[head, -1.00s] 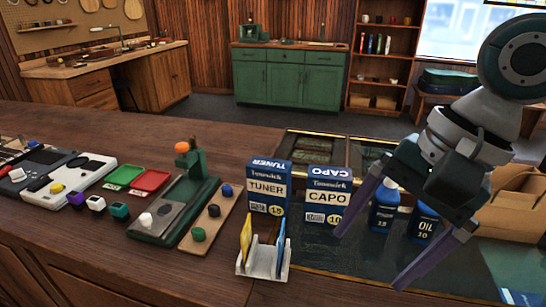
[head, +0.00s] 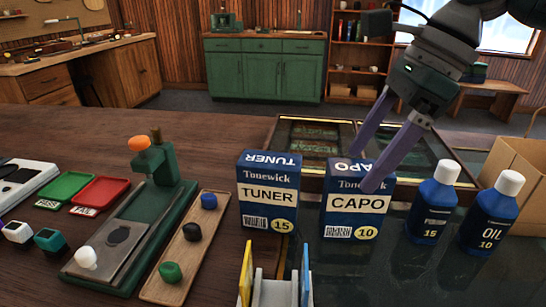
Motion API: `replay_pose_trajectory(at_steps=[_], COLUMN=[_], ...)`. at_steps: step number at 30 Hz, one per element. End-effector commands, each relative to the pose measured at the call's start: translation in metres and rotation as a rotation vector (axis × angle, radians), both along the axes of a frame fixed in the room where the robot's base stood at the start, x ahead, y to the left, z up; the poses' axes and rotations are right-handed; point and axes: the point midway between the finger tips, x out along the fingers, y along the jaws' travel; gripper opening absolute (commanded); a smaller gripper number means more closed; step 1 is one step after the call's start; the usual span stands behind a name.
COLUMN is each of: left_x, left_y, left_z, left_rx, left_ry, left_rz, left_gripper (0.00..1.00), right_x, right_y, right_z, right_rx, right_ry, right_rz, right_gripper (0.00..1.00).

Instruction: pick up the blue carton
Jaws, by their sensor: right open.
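Two blue cartons with white label bands stand upright on the counter. The TUNER carton (head: 268,194) is at the left, and the CAPO carton (head: 352,204) stands to its right with a gap between them. My right gripper (head: 366,170) is open at the top of the CAPO carton, pointing down and to the left. Its nearer finger overlaps the upper right of the carton's front, and the other finger's tip is at the top face. I cannot tell whether either finger touches the carton. My left gripper is not in view.
Two blue bottles, one (head: 432,204) near the CAPO carton and an OIL bottle (head: 490,216), stand to the right. A cardboard box (head: 518,163) is behind them. A card holder (head: 275,292) is in front; a green press (head: 165,195) and wooden strip (head: 187,262) are left.

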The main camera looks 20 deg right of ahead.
Motion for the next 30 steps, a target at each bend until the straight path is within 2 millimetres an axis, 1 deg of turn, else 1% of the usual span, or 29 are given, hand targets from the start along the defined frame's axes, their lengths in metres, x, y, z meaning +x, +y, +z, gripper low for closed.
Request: replay_pose_trajectory(at_steps=[5, 9, 12, 15, 20, 23, 30], left_x=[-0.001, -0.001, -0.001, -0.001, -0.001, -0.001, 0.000], left_y=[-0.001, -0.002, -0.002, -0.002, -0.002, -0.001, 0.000], left_z=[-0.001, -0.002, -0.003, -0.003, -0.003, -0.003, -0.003], left_rx=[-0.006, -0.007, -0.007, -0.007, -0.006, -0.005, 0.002], left_ry=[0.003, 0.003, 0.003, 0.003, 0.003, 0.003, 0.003], left_rz=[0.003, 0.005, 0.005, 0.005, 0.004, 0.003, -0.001], left_gripper=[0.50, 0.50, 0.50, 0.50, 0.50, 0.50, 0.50], right_x=[0.002, 0.006, 0.008, 0.008, 0.008, 0.008, 0.008], right_y=[0.006, 0.013, 0.017, 0.018, 0.018, 0.018, 0.018], right_z=[-0.017, -0.040, -0.050, -0.054, -0.054, -0.054, -0.053], right_rx=[0.000, 0.000, -0.001, -0.002, -0.002, -0.002, -0.001], right_ry=[0.002, 0.000, -0.002, -0.001, -0.002, -0.002, -0.003], right_rz=[0.002, 0.001, 0.001, 0.002, 0.002, 0.002, 0.002], right_gripper=[0.91, 0.91, 0.91, 0.91, 0.91, 0.82, 0.55])
